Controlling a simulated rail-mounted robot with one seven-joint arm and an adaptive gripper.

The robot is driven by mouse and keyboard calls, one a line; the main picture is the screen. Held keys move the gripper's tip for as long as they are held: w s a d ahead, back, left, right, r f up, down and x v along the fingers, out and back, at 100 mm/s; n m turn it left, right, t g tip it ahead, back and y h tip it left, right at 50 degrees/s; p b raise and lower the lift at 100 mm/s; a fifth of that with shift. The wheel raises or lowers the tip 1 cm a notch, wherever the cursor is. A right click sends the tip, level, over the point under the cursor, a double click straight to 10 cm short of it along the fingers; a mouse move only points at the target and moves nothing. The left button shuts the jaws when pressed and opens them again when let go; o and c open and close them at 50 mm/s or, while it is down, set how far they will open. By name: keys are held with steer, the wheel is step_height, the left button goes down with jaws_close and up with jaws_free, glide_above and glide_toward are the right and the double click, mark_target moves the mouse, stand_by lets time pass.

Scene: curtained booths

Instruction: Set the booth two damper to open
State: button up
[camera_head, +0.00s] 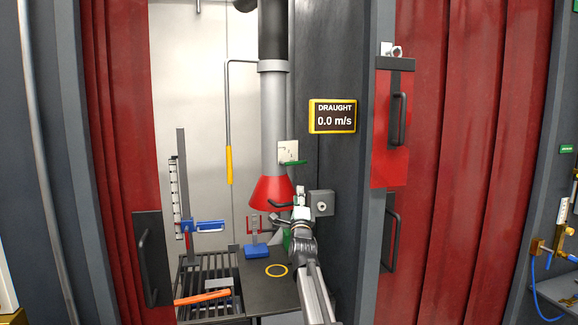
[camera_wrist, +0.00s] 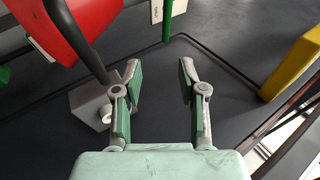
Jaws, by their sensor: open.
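The damper looks to be the green lever (camera_head: 291,163) on a pale plate (camera_head: 288,150) beside the grey duct (camera_head: 273,115). The lever lies about level in the head view. In the wrist view the green lever (camera_wrist: 167,20) and a pale plate show at the top, ahead of my fingertips. My gripper (camera_wrist: 160,68) is open with nothing between its green-padded fingers. In the head view my gripper (camera_head: 299,195) is below the lever and apart from it, partly hidden by my arm. The draught display (camera_head: 332,116) reads 0.0 m/s.
A red hood (camera_head: 272,191) hangs left of my gripper, and a grey box with a knob (camera_head: 321,204) is close on its right. A dark bench (camera_head: 262,290) with a blue-based stand (camera_head: 256,250) lies below. Red curtains (camera_head: 122,130) flank the opening.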

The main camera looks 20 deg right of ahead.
mark_target(298, 163)
steer(key=shift+m, duration=0.5)
steer(key=p+x, duration=0.2)
steer(key=x, duration=0.3)
steer(key=p+x, duration=0.2)
steer(key=x, duration=0.4)
steer(key=r+p+x, duration=0.1)
steer(key=p+x, duration=0.1)
steer(key=x, duration=0.4)
steer(key=shift+s+d, duration=0.2)
steer(key=shift+s, duration=0.1)
steer(key=shift+f, duration=0.1)
jaws_close()
